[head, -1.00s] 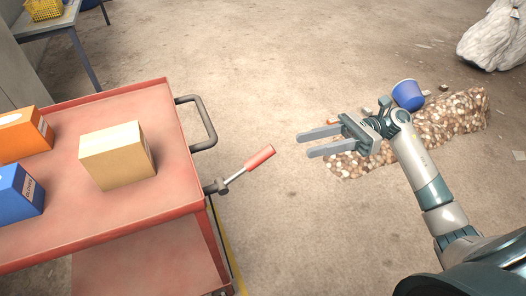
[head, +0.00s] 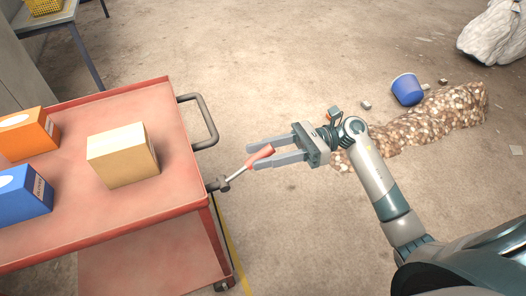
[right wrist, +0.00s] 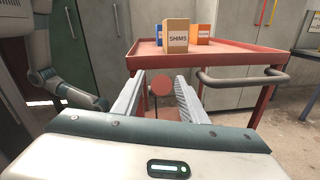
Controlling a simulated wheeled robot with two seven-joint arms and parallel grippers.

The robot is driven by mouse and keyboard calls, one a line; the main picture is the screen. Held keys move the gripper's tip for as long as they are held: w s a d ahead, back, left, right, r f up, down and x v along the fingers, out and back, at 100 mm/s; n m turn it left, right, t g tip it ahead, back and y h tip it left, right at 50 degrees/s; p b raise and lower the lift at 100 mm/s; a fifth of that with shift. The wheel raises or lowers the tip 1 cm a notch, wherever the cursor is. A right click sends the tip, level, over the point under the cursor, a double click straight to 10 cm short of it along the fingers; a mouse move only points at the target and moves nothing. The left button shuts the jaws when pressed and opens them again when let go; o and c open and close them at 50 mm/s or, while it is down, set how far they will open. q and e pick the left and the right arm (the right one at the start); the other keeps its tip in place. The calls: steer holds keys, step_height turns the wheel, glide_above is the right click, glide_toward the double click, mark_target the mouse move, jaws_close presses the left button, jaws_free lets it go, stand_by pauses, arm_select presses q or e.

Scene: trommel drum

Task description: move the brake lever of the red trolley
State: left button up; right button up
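The red trolley (head: 110,226) stands at the left in the head view. Its brake lever (head: 259,156), a metal rod with a red grip, sticks out from the near right corner and slants up to the right. My right gripper (head: 254,157) is open, with its two fingers around the end of the red grip. In the right wrist view the round red end of the lever (right wrist: 161,85) lies between the open fingers (right wrist: 157,95), with gaps visible on both sides. My left gripper is not in view in the head view.
A tan box (head: 123,156), an orange box (head: 28,134) and a blue box (head: 24,194) stand on the trolley top. The trolley's dark handle (head: 207,119) is just beyond the lever. A gravel heap (head: 430,120) and a blue bucket (head: 407,90) are at the right.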

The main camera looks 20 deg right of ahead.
jaws_close()
